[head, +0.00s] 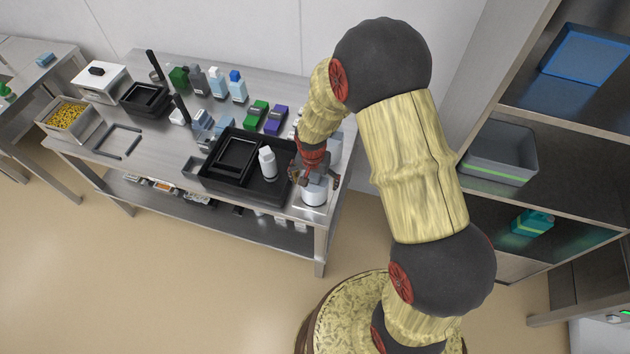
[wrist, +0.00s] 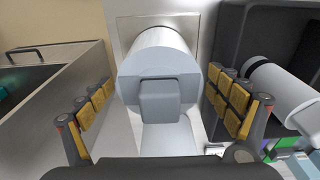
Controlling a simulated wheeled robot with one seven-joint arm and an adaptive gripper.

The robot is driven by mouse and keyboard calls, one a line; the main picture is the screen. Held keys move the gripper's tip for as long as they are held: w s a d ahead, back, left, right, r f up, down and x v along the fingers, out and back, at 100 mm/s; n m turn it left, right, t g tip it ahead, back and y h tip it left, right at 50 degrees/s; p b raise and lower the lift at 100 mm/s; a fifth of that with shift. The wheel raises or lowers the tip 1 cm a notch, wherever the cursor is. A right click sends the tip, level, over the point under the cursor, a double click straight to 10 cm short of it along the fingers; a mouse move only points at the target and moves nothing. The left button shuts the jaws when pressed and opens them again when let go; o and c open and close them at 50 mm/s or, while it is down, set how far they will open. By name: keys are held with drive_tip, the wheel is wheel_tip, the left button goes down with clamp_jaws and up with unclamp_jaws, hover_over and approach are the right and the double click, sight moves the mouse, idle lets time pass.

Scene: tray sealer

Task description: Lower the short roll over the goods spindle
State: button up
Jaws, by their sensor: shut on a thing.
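The short roll (wrist: 158,65) is a white cylinder with a grey end and a square grey block facing the wrist camera. My gripper (wrist: 165,108) has its yellow-padded fingers on both sides of it, shut on it. In the head view, the roll (head: 314,192) is below my gripper (head: 308,174), at the right front corner of the steel table. I cannot make out the goods spindle; the roll and gripper may hide it. A pale square plate (wrist: 190,22) lies beyond the roll in the wrist view. I cannot tell whether the roll touches it.
Green and purple boxes and several bottles stand behind. A shelf unit (head: 485,215) is on the right. The floor in front is clear.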

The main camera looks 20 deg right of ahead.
drive_tip(key=shift+f, duration=0.15)
idle(0.4)
drive_tip(key=o, duration=1.2)
drive_tip(key=shift+o, duration=0.2)
drive_tip(key=shift+r+p, duration=1.95)
drive_tip(key=shift+r, duration=1.55)
